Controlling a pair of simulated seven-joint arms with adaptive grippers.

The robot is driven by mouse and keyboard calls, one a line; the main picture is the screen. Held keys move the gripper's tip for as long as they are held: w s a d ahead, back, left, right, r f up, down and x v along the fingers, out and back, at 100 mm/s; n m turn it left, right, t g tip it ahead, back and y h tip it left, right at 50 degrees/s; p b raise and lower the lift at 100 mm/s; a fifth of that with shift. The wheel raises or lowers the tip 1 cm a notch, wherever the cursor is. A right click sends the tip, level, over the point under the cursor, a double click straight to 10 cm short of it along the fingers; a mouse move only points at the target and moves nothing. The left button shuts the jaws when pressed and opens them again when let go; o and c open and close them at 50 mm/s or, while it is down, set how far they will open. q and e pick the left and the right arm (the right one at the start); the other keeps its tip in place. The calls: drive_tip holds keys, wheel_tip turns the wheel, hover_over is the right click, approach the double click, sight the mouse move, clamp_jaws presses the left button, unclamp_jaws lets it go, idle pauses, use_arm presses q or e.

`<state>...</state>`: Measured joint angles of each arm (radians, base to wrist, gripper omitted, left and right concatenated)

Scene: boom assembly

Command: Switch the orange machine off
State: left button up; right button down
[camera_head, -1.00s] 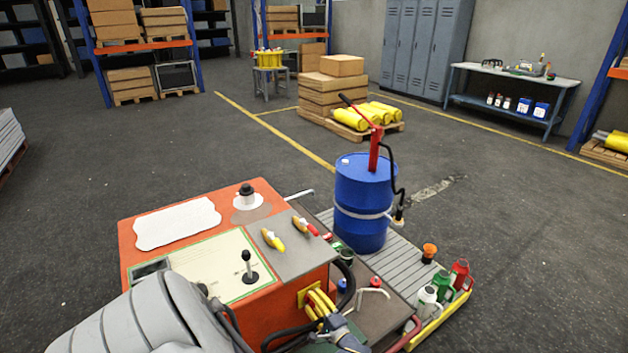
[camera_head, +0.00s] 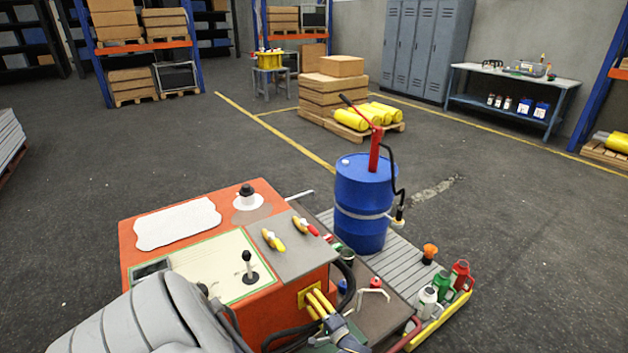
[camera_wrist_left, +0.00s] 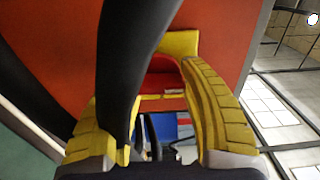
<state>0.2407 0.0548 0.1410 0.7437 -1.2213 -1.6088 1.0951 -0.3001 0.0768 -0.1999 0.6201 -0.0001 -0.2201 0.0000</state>
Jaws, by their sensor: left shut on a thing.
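The orange machine (camera_head: 290,295) stands in the lower middle of the head view. A yellow plate with a red switch is on its side face. The yellow plate (camera_wrist_left: 180,44) and the red switch (camera_wrist_left: 166,80) show in the left wrist view. My left gripper (camera_head: 324,302) has its yellow fingers at this plate, one on each side of the red switch, and is shut on it. The fingers also show in the left wrist view (camera_wrist_left: 165,110). A black cable or arm part hides some of the switch there, so its exact angle cannot be told. My right gripper is not in view.
Several bottles (camera_head: 441,286) stand at the right. Open floor lies beyond.

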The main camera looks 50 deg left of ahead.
use_arm(q)
drive_tip(key=shift+s+a+f, duration=0.2)
drive_tip(key=shift+s+f, duration=0.05)
drive_tip(key=shift+s, duration=0.2)
drive_tip(key=o, duration=1.1)
drive_tip(key=shift+a, duration=0.1)
drive_tip(key=shift+c, duration=0.2)
drive_tip(key=shift+o, duration=1.2)
drive_tip(key=shift+w+r, duration=0.15)
drive_tip(key=shift+w, duration=0.05)
drive_tip(key=shift+d, duration=0.75)
drive_tip(key=s+d, duration=0.1)
drive_tip(key=d, duration=0.9)
drive_tip(key=shift+s+d, duration=0.15)
drive_tip(key=shift+d, duration=0.25)
